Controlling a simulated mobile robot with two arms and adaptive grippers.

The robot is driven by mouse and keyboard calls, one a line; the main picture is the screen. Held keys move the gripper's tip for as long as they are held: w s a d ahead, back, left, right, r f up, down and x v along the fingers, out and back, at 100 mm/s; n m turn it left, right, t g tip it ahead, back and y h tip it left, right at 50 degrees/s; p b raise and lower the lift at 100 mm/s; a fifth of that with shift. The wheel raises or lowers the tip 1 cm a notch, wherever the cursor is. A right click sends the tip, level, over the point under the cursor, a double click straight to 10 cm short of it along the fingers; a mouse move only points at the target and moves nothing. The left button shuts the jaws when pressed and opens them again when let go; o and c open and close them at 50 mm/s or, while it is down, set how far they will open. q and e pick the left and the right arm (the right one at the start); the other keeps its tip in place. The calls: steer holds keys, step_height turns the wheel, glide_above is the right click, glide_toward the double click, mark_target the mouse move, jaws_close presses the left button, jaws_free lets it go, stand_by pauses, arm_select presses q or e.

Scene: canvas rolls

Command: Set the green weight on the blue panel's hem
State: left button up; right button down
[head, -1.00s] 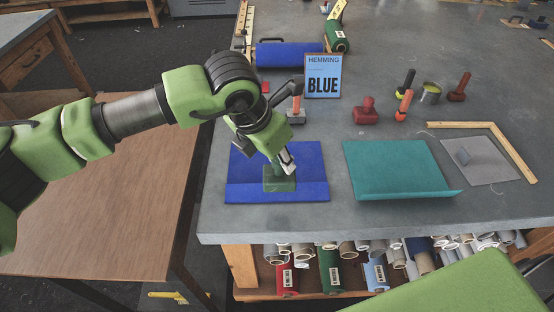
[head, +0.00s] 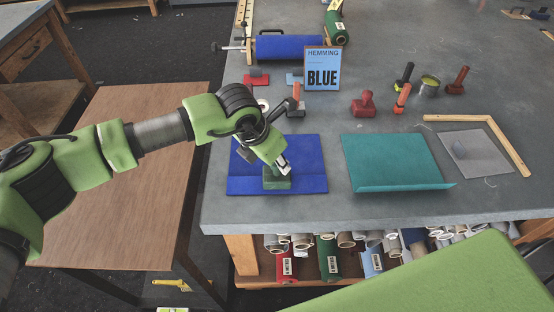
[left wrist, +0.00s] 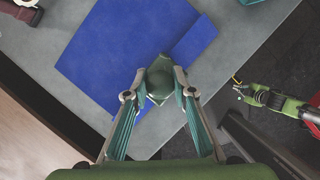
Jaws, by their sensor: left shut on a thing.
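The blue panel (head: 308,153) lies flat on the grey table, its hem (head: 240,186) a folded strip along the near edge. The green weight (head: 277,183) is upright over the hem near its middle; whether its base touches the cloth is hard to tell. My left gripper (head: 282,167) is shut on the weight's top from above. In the left wrist view the weight (left wrist: 160,78) sits between my left fingertips (left wrist: 154,90), overlapping the hem's fold line on the blue panel (left wrist: 110,50). My right gripper (left wrist: 240,88) appears small at the right there.
A teal panel (head: 395,163) lies to the right, then a grey sheet (head: 475,157) with a wooden corner frame (head: 502,143). An orange-handled tool (head: 296,104) and a "HEMMING BLUE" sign (head: 322,69) stand behind the blue panel. A red weight (head: 364,105) stands behind the teal panel.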

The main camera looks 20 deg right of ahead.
arm_select(q)
steer(key=o, duration=0.7)
steer(key=shift+f, duration=0.15)
steer(key=o, duration=0.4)
steer(key=shift+r, duration=0.3)
steer(key=shift+a+r, duration=0.2)
steer(key=shift+r, duration=0.15)
steer(key=shift+b+v, duration=1.7)
steer(key=shift+v, duration=3.85)
